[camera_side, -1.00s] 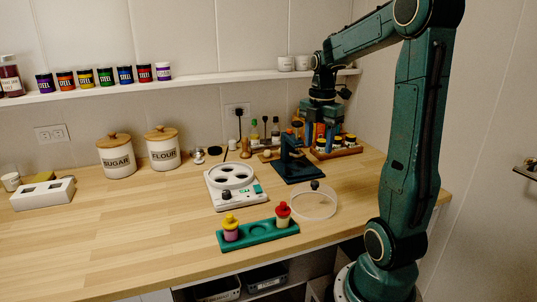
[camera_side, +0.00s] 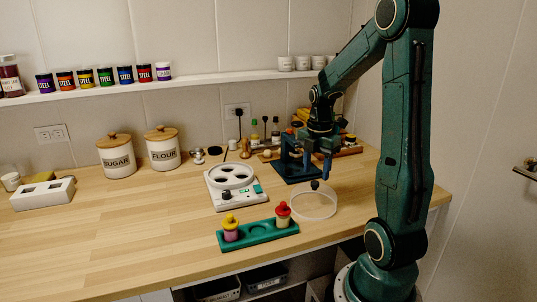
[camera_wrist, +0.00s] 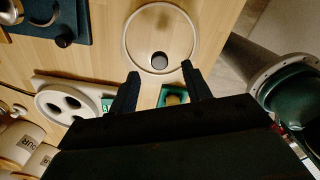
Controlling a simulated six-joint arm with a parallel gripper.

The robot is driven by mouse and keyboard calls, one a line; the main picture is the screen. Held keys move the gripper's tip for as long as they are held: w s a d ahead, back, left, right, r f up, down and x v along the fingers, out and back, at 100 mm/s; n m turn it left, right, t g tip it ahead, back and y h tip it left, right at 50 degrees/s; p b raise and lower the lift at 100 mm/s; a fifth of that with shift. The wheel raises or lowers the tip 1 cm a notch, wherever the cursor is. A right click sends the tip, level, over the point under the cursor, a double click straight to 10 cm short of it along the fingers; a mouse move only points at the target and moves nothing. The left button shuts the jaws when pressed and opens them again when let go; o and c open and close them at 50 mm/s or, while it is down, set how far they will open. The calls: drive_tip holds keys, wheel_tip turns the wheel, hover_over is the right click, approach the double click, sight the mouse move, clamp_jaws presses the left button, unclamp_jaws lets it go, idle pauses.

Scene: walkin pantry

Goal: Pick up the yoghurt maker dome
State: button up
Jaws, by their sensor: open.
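The yoghurt maker dome (camera_side: 313,205) is a clear, round lid with a dark knob on top. It lies on the wooden counter, right of the white yoghurt maker base (camera_side: 234,201). In the wrist view the dome (camera_wrist: 127,42) shows as a pale ring around its dark knob, just beyond the fingers. My gripper (camera_side: 317,170) is above the dome and apart from it, fingers pointing down. In the wrist view my gripper (camera_wrist: 159,70) is open, with nothing between its fingers.
A green tray (camera_side: 262,231) with two small lidded jars sits in front of the dome. A dark teal stand (camera_side: 290,177) is close behind it. Sugar (camera_side: 117,160) and flour (camera_side: 162,152) canisters stand at the back left. The counter's left front is clear.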

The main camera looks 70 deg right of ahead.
sight(315, 182)
drive_tip(key=shift+f, duration=1.95)
drive_tip(key=shift+c, duration=0.4)
clamp_jaws()
